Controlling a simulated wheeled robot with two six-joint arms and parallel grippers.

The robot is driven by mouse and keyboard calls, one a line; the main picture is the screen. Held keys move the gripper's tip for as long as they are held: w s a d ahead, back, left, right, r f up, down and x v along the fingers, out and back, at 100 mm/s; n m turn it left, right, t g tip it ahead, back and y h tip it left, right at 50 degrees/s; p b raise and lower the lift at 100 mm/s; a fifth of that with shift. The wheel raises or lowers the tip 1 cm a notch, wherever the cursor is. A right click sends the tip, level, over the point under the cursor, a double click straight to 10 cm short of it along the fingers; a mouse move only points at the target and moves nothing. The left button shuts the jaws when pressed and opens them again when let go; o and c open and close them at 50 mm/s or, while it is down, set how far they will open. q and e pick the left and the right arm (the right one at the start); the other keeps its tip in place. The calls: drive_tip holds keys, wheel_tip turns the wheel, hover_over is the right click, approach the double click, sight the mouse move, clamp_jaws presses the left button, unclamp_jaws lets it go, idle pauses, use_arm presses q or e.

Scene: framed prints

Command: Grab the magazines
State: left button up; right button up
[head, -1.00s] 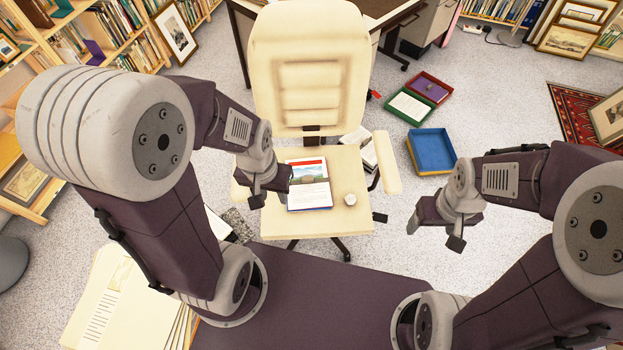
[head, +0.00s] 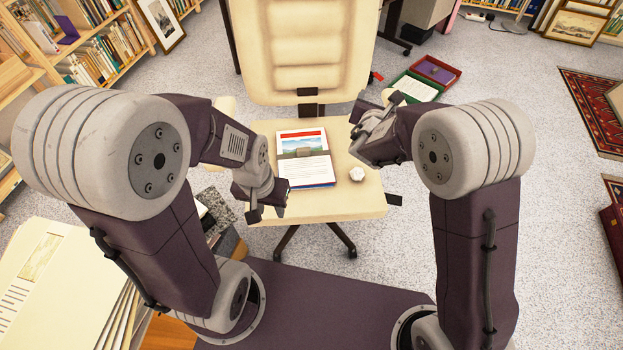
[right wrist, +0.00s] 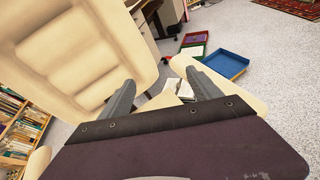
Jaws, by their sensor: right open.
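The magazines (head: 304,172) lie in a small stack on the cream chair seat (head: 335,207). The top cover has a red band and a landscape picture; a grey-brown strip crosses it, and I cannot tell what it is. My left gripper (head: 267,203) is at the stack's left front side, its fingers apart and empty. My right gripper (head: 366,122) is over the right rear of the seat, right of the stack. In the right wrist view the right fingers (right wrist: 162,95) are spread with nothing held between them.
The chair back (head: 305,60) rises behind. Green and red trays (head: 418,88) lie on the floor beyond; a blue tray (right wrist: 224,65) shows in the right wrist view.

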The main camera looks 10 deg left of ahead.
drive_tip(key=s+a+f+n+y+b, duration=0.1)
drive_tip(key=a+f+n+y+b, duration=0.1)
drive_tip(key=a+f+b, duration=0.35)
drive_tip(key=s+a+f+n+y+b, duration=0.25)
drive_tip(key=a+f, duration=0.35)
drive_tip(key=f, duration=0.5)
drive_tip(key=n+g+b, duration=0.1)
drive_tip(key=n+b, duration=0.1)
drive_tip(key=b, duration=0.3)
approach(304, 151)
drive_tip(key=shift+w+d+f+y, duration=0.2)
drive_tip(key=shift+w+d+y, duration=0.15)
drive_tip(key=shift+s+a, duration=0.15)
drive_tip(key=shift+a, duration=0.05)
drive_tip(key=b+x, duration=0.1)
drive_tip(key=x, duration=0.2)
drive_tip(key=shift+w+f, duration=0.15)
drive_tip(key=shift+w, duration=0.25)
drive_tip(key=b+x, duration=0.3)
drive_tip(key=x, duration=0.1)
drive_tip(key=shift+w+a+f, duration=0.1)
drive_tip(key=shift+w+a, duration=0.1)
drive_tip(key=shift+w+a+g, duration=0.1)
drive_tip(key=shift+w+g, duration=0.15)
drive_tip(key=shift+g, duration=0.05)
use_arm(q)
wheel_tip(304, 151, down, 21)
